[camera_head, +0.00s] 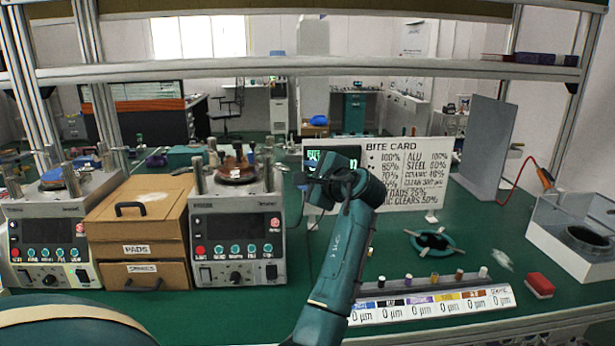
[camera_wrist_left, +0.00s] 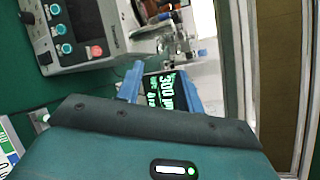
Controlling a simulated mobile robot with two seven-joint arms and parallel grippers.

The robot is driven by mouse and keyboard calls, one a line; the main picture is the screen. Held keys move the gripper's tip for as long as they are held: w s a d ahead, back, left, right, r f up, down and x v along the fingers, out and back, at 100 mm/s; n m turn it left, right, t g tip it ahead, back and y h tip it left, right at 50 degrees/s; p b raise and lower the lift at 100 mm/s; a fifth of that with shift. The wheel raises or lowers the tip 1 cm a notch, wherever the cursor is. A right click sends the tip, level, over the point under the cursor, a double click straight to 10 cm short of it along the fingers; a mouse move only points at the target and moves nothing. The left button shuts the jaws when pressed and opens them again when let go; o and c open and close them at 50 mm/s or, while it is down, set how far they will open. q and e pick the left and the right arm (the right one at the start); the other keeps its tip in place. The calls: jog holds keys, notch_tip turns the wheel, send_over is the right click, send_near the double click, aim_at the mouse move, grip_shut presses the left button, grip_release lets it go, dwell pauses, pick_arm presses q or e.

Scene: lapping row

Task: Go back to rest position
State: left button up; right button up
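My left arm comes up from the bottom middle of the head view. Its gripper (camera_head: 309,184) is held above the green bench, in front of the small display with green text (camera_head: 334,157). In the left wrist view the two blue fingers (camera_wrist_left: 160,82) stand apart with nothing held between them. The display (camera_wrist_left: 160,91) shows behind the gap. My right gripper is in neither view.
Left of the arm are a lapping machine (camera_head: 237,240), a cardboard drawer box (camera_head: 140,232) and another machine (camera_head: 50,240). Right are a label strip (camera_head: 432,306), a teal ring (camera_head: 434,243), a red block (camera_head: 540,285) and a white open box (camera_head: 575,235). A bite card (camera_head: 400,170) stands behind.

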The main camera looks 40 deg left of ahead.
pick_arm(q)
jog(key=shift+f, duration=0.1)
jog(key=s+d+f+t+h, duration=0.25)
jog(key=d+f, duration=0.25)
jog(key=f, duration=0.4)
jog(key=s+d+f+t+h, duration=0.2)
jog(key=d+f+h, duration=0.25)
jog(key=f, duration=0.45)
jog(key=s+d+f+t+h, duration=0.2)
jog(key=d+f, duration=0.3)
jog(key=f, duration=0.4)
jog(key=s+d+f+n+h, duration=0.3)
jog(key=s+d, duration=0.5)
jog(key=s, duration=0.3)
jog(key=s+d+f+n+g+h, duration=0.1)
jog(key=s+d+f+n+h, duration=0.3)
jog(key=s+d+f+h, duration=0.2)
jog(key=s+d, duration=0.2)
jog(key=s, duration=0.2)
jog(key=shift+s+d, duration=0.2)
jog(key=shift+s, duration=0.2)
